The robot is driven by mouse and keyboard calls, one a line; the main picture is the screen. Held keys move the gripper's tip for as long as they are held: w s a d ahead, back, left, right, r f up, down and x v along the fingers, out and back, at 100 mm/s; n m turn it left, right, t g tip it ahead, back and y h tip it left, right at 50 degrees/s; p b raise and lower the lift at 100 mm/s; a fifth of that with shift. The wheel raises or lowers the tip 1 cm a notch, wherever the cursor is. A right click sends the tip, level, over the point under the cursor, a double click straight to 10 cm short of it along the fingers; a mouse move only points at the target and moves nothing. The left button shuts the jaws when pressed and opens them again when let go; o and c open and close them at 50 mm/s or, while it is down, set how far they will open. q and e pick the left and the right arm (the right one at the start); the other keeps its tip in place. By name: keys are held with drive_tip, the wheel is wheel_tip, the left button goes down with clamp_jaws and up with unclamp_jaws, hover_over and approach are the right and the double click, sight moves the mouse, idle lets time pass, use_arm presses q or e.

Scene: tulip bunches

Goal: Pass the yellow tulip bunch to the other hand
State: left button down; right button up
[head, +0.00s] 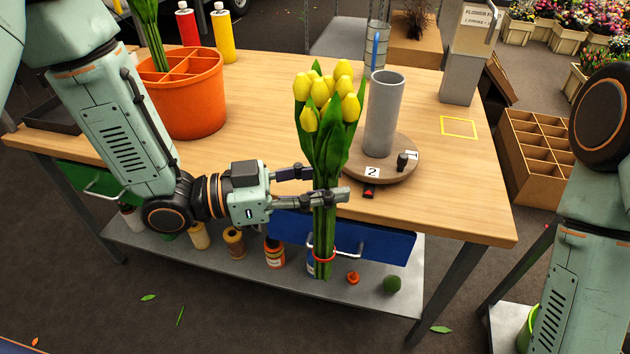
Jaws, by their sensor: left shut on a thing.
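The yellow tulip bunch (327,140) is upright in the middle of the head view, with yellow blooms on top, green leaves and stems tied by a red band near the bottom. My left gripper (325,186) comes in from the left and is shut on the stems, below the leaves. The bunch is held at the table's front edge, with its stem ends hanging in front of the blue drawer. My right arm (555,290) stands at the right edge of the view. Its gripper is out of view.
The wooden table (465,190) carries a grey cylinder (384,115) on a round stand (385,170) marked 2, just behind the bunch. An orange divided bucket (190,95) stands at the back left. A yellow square outline (458,127) marks the right. An empty divided crate (540,150) stands beyond.

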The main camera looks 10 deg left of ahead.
drive_tip(key=shift+o, duration=1.1)
drive_tip(key=shift+w, duration=0.3)
drive_tip(key=o, duration=0.3)
drive_tip(key=w+a+r+n+t+y, duration=0.1)
drive_tip(key=w+a+t, duration=0.1)
drive_tip(key=w, duration=0.5)
drive_tip(key=shift+w+a+r+t+y, duration=0.15)
drive_tip(key=shift+w+r+t+y, duration=0.15)
drive_tip(key=shift+w+t+y, duration=0.1)
drive_tip(key=w+a+r+n+t+y, duration=0.4)
drive_tip(key=w+a+r, duration=0.1)
drive_tip(key=w, duration=0.4)
drive_tip(key=w+a+r+n+t+y, duration=0.2)
drive_tip(key=a+r+n+y, duration=0.15)
drive_tip(key=r, duration=0.45)
drive_tip(key=w+a+r+n+t+y, duration=0.1)
drive_tip(key=a+r+n+t+y, duration=0.15)
drive_tip(key=a+r+y, duration=0.4)
use_arm(q)
drive_tip(key=w+d+f+m+g+h, duration=0.1)
drive_tip(key=w+d+f+m+g, duration=0.2)
drive_tip(key=g, duration=0.3)
drive_tip(key=shift+w+d+f+m+g, duration=0.3)
drive_tip(key=shift+f+m, duration=0.3)
drive_tip(key=shift+f, duration=0.1)
use_arm(e)
drive_tip(key=w+a+r+h, duration=0.1)
drive_tip(key=w+a, duration=0.6)
drive_tip(key=shift+a+r+g, duration=0.15)
drive_tip(key=shift+g, duration=0.2)
